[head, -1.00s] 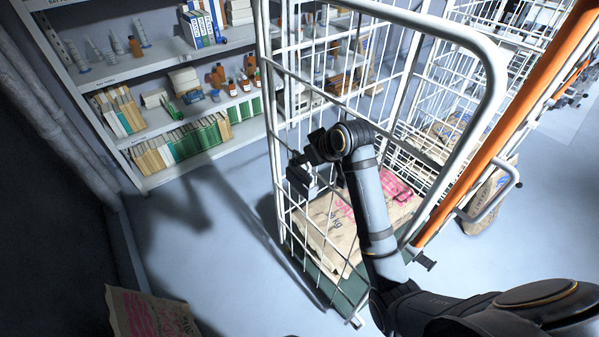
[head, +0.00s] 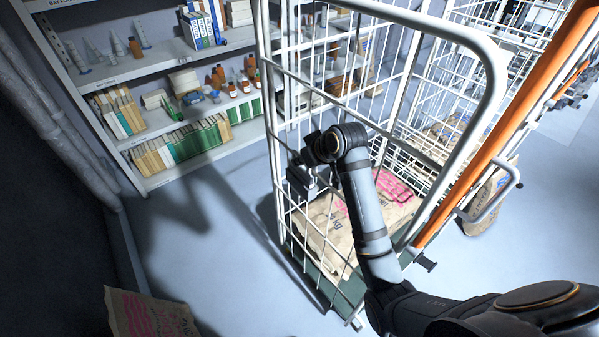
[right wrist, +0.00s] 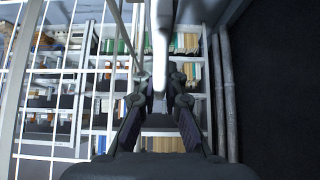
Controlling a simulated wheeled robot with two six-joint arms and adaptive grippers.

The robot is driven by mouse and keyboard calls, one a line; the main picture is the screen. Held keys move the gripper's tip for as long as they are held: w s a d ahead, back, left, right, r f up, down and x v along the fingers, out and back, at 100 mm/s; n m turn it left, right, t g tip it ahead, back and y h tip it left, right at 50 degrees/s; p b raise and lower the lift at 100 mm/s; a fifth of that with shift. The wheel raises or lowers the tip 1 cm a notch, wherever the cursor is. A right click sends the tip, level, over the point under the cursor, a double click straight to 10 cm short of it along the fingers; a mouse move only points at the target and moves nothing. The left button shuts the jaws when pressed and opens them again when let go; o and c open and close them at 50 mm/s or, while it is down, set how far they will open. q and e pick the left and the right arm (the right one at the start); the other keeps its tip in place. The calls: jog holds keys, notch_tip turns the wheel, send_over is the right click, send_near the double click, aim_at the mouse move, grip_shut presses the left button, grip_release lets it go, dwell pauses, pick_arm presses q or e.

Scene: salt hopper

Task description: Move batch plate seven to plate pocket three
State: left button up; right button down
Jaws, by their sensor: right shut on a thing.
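My right gripper (head: 303,182) is at the left part of the white wire cage's near side. In the right wrist view my right gripper (right wrist: 160,103) is closed on a pale narrow thing (right wrist: 160,62), which runs up from between the fingertips. I cannot tell whether it is a plate seen on edge or a bar. No number or label on it can be read. I cannot pick out batch plate seven or plate pocket three. My left gripper is not in view.
The white wire cage (head: 497,88) stands around my right forearm, with paper sacks (head: 335,225) on its base. Shelves (head: 160,125) with files and bottles stand behind. Another sack (head: 150,315) lies at the lower left. Grey floor (head: 215,235) between is clear.

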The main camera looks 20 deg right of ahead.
jog(key=shift+r, duration=0.15)
dwell(0.4)
jog(key=shift+r+p, duration=0.35)
jog(key=shift+r, duration=3.35)
